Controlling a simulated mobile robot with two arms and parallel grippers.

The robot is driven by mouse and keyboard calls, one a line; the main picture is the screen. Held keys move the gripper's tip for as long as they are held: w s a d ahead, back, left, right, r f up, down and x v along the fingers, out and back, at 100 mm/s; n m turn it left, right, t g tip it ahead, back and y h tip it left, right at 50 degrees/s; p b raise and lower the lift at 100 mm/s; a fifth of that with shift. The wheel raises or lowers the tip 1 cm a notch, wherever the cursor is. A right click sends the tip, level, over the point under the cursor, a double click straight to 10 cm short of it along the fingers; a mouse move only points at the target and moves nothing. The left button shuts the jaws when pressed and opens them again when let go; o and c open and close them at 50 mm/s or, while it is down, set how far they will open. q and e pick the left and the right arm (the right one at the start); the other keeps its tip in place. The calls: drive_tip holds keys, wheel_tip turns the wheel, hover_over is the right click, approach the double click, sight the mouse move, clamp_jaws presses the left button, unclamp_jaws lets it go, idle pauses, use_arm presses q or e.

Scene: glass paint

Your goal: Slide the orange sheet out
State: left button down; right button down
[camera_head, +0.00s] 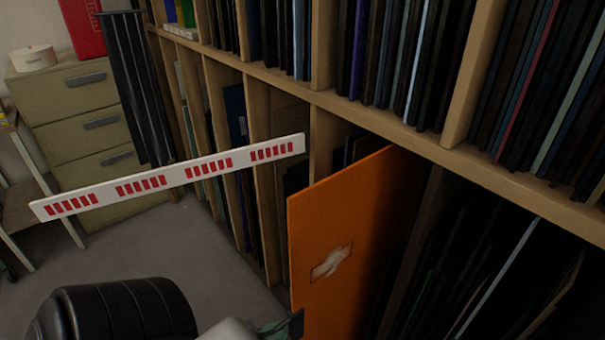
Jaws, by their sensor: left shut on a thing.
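The orange sheet (345,230) stands upright in a lower slot of the wooden rack, with its front part sticking out past the rack's uprights. It has a pale mark in a thin outlined box on its face. My left gripper (297,324) is at the bottom edge of the view, shut on the sheet's front edge low down. Its fingertips are partly cut off by the frame. The sheet's rear part is hidden inside the rack, and its bottom is out of view. My right gripper is not in view.
A wooden rack (390,121) full of dark sheets fills the right side. A white bar with red marks (178,176) crosses the left of the view. A drawer cabinet (88,127) stands at the back left. Grey floor (185,235) lies open before the rack.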

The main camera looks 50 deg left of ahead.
use_arm(q)
drive_tip(key=v, duration=0.2)
drive_tip(key=d+v, duration=0.1)
drive_tip(key=v, duration=0.1)
drive_tip(key=shift+s+a+p, duration=0.1)
drive_tip(key=shift+s+p, duration=0.2)
drive_tip(key=shift+s, duration=0.25)
drive_tip(key=c, duration=1.2)
unclamp_jaws()
drive_tip(key=b+v, duration=0.1)
drive_tip(key=v, duration=0.9)
drive_tip(key=shift+s, duration=0.35)
drive_tip(key=shift+a, duration=0.1)
